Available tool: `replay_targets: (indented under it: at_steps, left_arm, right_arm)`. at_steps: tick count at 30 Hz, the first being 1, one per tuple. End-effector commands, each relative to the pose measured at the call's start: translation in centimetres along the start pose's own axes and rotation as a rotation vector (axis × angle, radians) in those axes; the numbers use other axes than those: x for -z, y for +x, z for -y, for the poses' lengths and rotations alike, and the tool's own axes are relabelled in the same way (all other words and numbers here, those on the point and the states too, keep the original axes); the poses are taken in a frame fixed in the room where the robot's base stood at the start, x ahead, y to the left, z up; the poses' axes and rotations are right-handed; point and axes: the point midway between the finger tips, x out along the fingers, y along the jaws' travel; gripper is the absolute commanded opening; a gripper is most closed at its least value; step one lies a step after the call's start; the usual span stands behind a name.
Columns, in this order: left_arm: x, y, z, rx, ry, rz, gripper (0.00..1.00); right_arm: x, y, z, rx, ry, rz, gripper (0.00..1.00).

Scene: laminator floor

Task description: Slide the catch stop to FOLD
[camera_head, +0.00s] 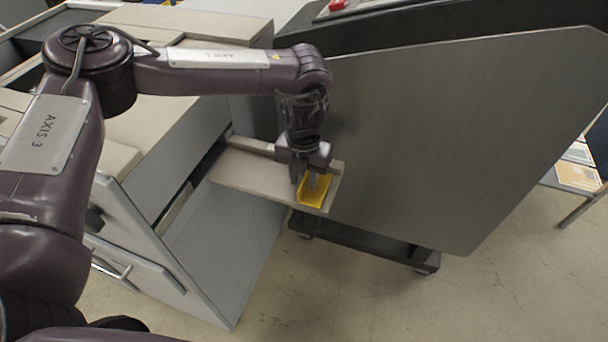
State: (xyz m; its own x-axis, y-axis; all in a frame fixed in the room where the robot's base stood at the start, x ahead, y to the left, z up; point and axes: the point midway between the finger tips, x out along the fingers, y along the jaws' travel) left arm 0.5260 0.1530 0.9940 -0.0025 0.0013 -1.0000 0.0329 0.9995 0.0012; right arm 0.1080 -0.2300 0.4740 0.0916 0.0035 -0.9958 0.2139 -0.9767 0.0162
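A yellow angled piece (315,194), which looks like the catch stop, sits at the right end of a beige shelf or tray (245,174). The tray juts out from the grey machine toward the large dark tilted panel. My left gripper (305,181) points down right over the yellow piece. Its fingertips reach down to the piece's upright part and hide some of it. I cannot tell whether the fingers touch or grip it. No FOLD marking can be read. My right gripper is not in view.
A large dark grey tilted panel (450,130) stands close to the right of my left gripper, on a black wheeled base (365,242). The grey cabinet (225,250) with a handle is below left. A red button (337,5) is at the top. The floor in front is clear.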

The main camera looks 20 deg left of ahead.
Motion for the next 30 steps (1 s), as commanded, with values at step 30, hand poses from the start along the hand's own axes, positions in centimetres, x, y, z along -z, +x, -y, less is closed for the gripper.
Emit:
replay_targets:
  at_steps: [30]
  left_arm:
    - [-0.1, 0.6, -1.5, 0.001, -0.005, 0.000, 0.00]
  right_arm:
    - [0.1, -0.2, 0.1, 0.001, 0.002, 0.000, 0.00]
